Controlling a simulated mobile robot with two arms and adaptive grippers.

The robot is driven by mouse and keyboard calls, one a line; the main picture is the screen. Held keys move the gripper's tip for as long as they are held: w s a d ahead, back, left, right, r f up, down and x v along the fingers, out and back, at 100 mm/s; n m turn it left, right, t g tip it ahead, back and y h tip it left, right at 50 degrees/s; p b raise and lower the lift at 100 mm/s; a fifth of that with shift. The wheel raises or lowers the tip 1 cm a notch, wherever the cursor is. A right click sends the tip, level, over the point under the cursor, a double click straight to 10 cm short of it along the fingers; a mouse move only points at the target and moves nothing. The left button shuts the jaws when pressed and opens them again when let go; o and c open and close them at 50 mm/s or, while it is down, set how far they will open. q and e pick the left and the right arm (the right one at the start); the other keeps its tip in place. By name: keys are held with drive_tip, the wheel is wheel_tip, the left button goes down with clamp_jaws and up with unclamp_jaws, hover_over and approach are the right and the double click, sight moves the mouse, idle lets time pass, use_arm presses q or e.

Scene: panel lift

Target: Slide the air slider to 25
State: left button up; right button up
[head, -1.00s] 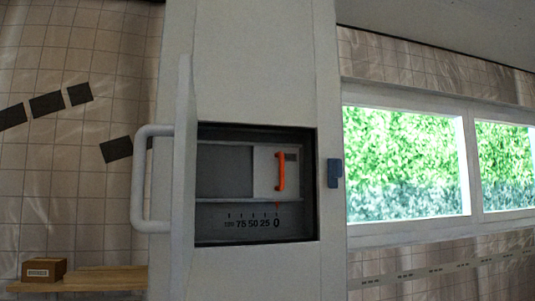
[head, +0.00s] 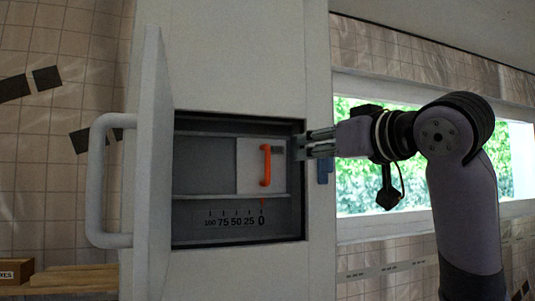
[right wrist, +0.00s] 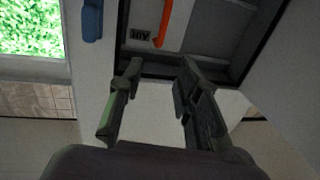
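The air slider (head: 246,165) is a pale plate with an upright orange handle (head: 265,165), set in a recessed dark box in the panel. Its red pointer is at 0 on the scale (head: 236,222), which runs 100, 75, 50, 25, 0 from left to right. My right gripper (head: 308,143) is at the box's right edge, right of the handle and apart from it. In the right wrist view its two fingers (right wrist: 158,85) are spread with nothing between them, and the orange handle (right wrist: 164,20) shows beyond them. My left gripper is not in view.
The open door (head: 153,165) with its large white handle (head: 97,180) stands at the left of the box. A blue latch piece (head: 324,171) is on the panel right of the box. A cardboard box (head: 15,270) and wooden shelf are at lower left.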

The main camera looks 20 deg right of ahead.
sight(269, 156)
drive_tip(key=p+x, duration=0.7)
drive_tip(key=x, duration=0.9)
drive_tip(key=shift+a+p, duration=0.2)
drive_tip(key=shift+p, duration=0.1)
drive_tip(key=shift+w+f, duration=0.15)
drive_tip(key=shift+w, duration=0.15)
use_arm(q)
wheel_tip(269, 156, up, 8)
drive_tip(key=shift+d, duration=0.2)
use_arm(e)
drive_tip(key=shift+s, duration=0.1)
drive_tip(key=shift+c, duration=0.3)
clamp_jaws()
